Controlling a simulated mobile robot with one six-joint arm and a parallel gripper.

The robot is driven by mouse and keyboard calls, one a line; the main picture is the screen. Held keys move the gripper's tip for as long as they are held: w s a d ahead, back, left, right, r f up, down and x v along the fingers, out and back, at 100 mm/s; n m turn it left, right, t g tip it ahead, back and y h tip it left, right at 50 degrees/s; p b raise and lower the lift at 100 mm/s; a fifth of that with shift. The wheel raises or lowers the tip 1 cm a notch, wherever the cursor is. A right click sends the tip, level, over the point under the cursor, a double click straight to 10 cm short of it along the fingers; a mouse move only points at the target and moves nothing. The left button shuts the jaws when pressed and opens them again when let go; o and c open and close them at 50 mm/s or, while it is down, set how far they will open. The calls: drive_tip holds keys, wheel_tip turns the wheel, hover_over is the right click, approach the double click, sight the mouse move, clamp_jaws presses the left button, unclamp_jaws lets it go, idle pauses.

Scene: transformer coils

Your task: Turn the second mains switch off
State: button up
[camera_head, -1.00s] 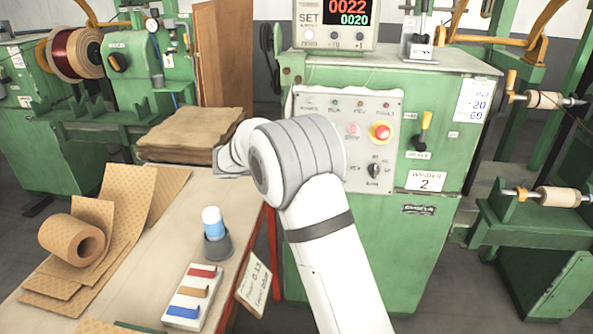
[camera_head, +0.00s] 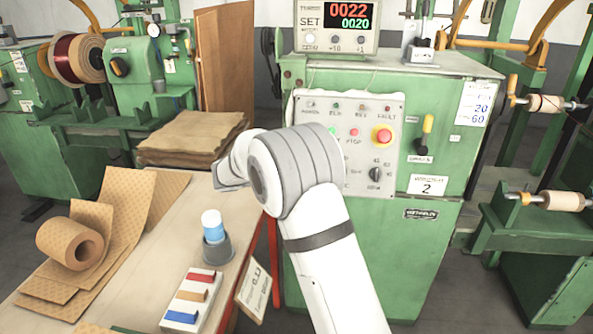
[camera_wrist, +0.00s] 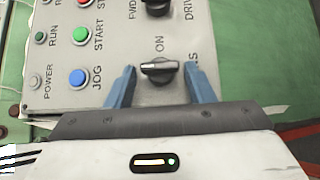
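In the wrist view, a black rotary switch (camera_wrist: 159,70) sits on the light grey panel, with "ON" printed above it in the picture and a label ending in "S" at right, partly hidden. Its grip bar lies horizontally in this picture. My gripper (camera_wrist: 160,82) is open, its two blue fingers on either side of the switch, with a small gap visible at each side. Whether it touches the panel I cannot tell. In the head view, the control panel (camera_head: 391,150) is on the green machine marked "2" (camera_head: 428,185); my arm hides the switch and gripper.
Close by in the wrist view are a blue JOG button (camera_wrist: 78,77), a green START button (camera_wrist: 81,35) and a second black knob (camera_wrist: 158,6). In the head view, a red stop button (camera_head: 382,136) is on the panel. A workbench (camera_head: 130,250) with loose items is at left.

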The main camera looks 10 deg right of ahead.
drive_tip(key=shift+o, duration=1.1)
drive_tip(key=v, duration=0.7)
drive_tip(key=shift+s+a, duration=0.2)
drive_tip(key=shift+a, duration=0.15)
drive_tip(key=shift+r, duration=0.1)
